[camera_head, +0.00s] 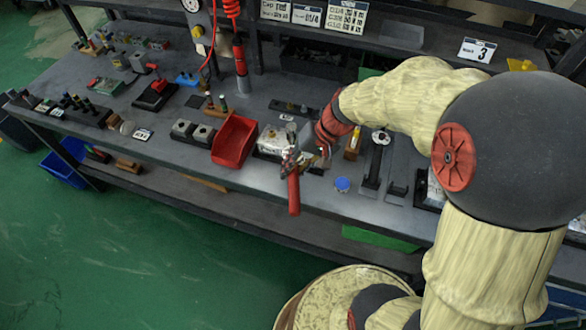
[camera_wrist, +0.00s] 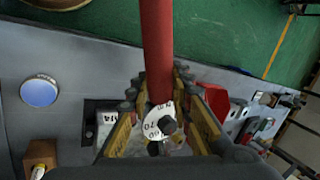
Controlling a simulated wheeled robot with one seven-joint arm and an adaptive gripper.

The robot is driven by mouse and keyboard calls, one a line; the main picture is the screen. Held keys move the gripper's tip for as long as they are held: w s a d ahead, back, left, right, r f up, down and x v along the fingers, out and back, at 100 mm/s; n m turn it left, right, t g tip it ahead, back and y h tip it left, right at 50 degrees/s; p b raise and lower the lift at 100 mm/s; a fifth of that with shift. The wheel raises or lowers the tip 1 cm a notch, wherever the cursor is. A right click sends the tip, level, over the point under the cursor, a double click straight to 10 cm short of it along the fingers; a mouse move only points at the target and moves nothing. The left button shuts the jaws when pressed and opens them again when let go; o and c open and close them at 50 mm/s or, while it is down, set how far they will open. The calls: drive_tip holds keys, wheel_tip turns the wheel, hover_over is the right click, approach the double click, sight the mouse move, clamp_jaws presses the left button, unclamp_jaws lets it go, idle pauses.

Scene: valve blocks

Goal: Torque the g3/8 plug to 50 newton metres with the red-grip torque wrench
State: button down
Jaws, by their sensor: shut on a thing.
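My gripper (camera_head: 297,157) is at the front middle of the bench, shut on the torque wrench with a red grip (camera_head: 293,195). The grip points toward the bench's front edge. In the wrist view my gripper (camera_wrist: 165,118) has its yellow fingers on both sides of the wrench, and the red grip (camera_wrist: 157,50) runs up out of view. A white dial with numbers, 70 among them, sits between the fingers. A pale metal block (camera_head: 271,138) lies beside and behind the wrench head. The G3/8 plug and the wrench's working end are hidden, so I cannot tell whether they touch.
A blue round cap (camera_head: 342,184) lies right of the wrench. A black stand (camera_head: 375,160) is further right. Free floor lies before the bench.

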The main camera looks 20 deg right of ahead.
drive_tip(key=shift+r, duration=0.2)
wheel_tip(320, 180, up, 6)
drive_tip(key=p, duration=0.4)
drive_tip(key=shift+r+p, duration=0.25)
drive_tip(key=shift+p, duration=0.15)
drive_tip(key=shift+f, duration=0.2)
